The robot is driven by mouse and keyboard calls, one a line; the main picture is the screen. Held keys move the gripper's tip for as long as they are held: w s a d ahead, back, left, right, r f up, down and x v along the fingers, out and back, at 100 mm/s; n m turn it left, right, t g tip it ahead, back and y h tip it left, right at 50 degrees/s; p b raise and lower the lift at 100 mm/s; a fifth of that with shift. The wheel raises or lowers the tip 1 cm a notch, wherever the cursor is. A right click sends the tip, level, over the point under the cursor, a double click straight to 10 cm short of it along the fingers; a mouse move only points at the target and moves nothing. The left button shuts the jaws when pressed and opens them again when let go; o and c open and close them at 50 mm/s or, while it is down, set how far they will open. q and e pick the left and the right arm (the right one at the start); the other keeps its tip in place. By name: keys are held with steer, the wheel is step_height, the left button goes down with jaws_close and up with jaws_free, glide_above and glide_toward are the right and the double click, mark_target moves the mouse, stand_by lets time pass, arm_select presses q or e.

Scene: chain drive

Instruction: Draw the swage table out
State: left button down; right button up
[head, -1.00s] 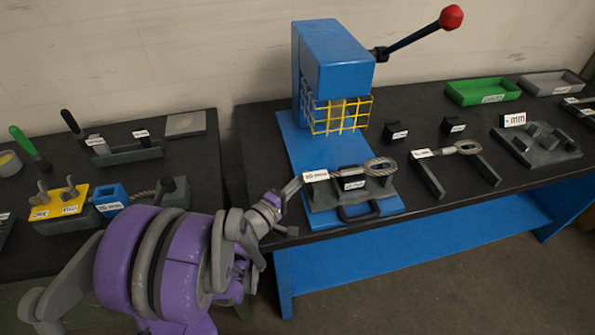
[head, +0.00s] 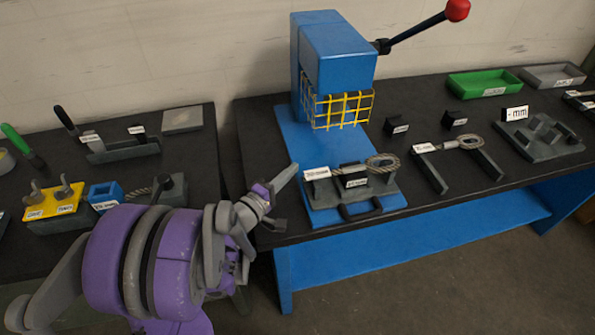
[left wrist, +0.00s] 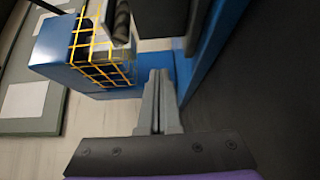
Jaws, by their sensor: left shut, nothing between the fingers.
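The swage table (head: 322,196) is a dark grey block at the front end of the press's blue base plate (head: 300,150). It has a dark pull handle (head: 362,211) on its front side. A labelled black block (head: 353,176) and a looped cable end (head: 382,161) sit on it. My left gripper (head: 292,169) is shut and empty, just left of the table and apart from the handle. In the left wrist view its closed fingers (left wrist: 158,78) point toward the blue press. My right gripper is not in view.
The blue press (head: 335,60) stands behind, with a yellow mesh guard (head: 343,108) and a red-knobbed lever (head: 457,10). A cable stand (head: 430,172) is to the right. A yellow-topped fixture (head: 53,203) stands on the left bench. Floor in front of the blue bench is clear.

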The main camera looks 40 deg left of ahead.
arm_select(q)
steer(key=s, duration=0.6)
steer(key=shift+d+r, duration=0.15)
steer(key=shift+r, duration=0.05)
steer(key=shift+s, duration=0.7)
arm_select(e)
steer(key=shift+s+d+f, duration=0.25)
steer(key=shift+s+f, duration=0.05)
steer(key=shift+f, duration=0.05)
